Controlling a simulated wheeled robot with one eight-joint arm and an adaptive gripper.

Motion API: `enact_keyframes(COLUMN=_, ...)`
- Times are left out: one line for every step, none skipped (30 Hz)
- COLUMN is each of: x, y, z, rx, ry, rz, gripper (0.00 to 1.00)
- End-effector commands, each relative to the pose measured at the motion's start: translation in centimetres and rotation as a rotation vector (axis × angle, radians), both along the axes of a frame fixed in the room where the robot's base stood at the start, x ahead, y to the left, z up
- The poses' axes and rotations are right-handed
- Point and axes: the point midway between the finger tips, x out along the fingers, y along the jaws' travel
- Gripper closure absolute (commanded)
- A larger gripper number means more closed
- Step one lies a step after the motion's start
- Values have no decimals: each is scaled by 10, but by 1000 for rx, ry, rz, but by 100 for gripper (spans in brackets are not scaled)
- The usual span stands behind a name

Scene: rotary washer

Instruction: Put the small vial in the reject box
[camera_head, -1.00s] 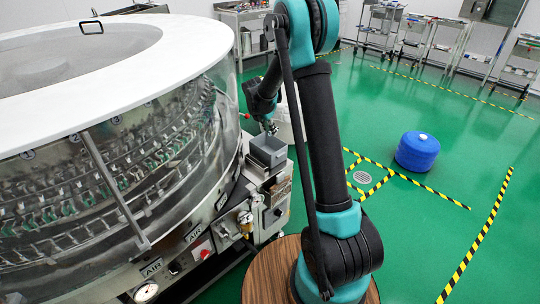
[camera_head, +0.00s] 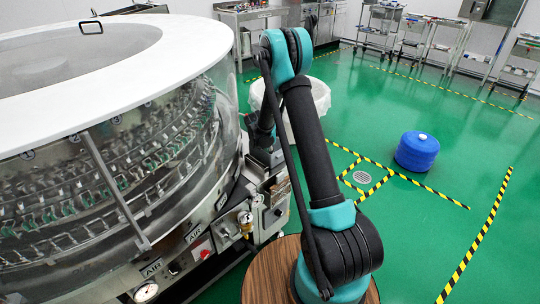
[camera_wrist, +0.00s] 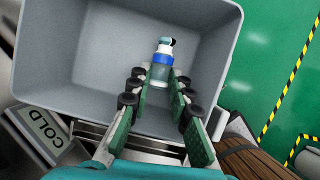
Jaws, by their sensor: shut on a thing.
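The small vial (camera_wrist: 163,50) shows in the wrist view, with a blue ring, a white neck and a dark top. It stands out past the fingertips of my gripper (camera_wrist: 160,88), which is shut on its clear lower body. Behind the vial is the grey open box (camera_wrist: 75,50), the reject box by its look. The vial appears over the box's inside; I cannot tell how deep it is. In the head view my arm hides the vial and most of the box.
The round washer (camera_head: 105,190) with its white rim fills the left. A white bin (camera_head: 318,98) stands behind my arm. A blue drum (camera_head: 417,152) is on the green floor at right.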

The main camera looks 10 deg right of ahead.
Motion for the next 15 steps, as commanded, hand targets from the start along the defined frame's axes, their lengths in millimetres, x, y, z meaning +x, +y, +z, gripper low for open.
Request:
enact_keyframes(x=0, y=0, z=0, rx=0, ry=0, rz=0, gripper=92)
enact_keyframes(x=0, y=0, z=0, rx=0, ry=0, rz=0, gripper=92)
enact_keyframes(x=0, y=0, z=0, rx=0, ry=0, rz=0, gripper=92)
enact_keyframes(x=0, y=0, z=0, rx=0, ry=0, rz=0, gripper=92)
enact_keyframes(x=0, y=0, z=0, rx=0, ry=0, rz=0, gripper=92)
enact_keyframes(x=0, y=0, z=0, rx=0, ry=0, rz=0, gripper=92)
enact_keyframes(x=0, y=0, z=-1, rx=0, ry=0, rz=0, gripper=92)
enact_keyframes(x=0, y=0, z=-2, rx=0, ry=0, rz=0, gripper=92)
enact_keyframes(x=0, y=0, z=-3, rx=0, ry=0, rz=0, gripper=92)
enact_keyframes(x=0, y=0, z=-4, rx=0, ry=0, rz=0, gripper=92)
enact_keyframes(x=0, y=0, z=-5, rx=0, ry=0, rz=0, gripper=92)
enact_keyframes(x=0, y=0, z=-6, rx=0, ry=0, rz=0, gripper=92)
enact_keyframes(x=0, y=0, z=-6, rx=0, ry=0, rz=0, gripper=92)
enact_keyframes(x=0, y=0, z=-7, rx=0, ry=0, rz=0, gripper=92)
enact_keyframes(x=0, y=0, z=-8, rx=0, ry=0, rz=0, gripper=92)
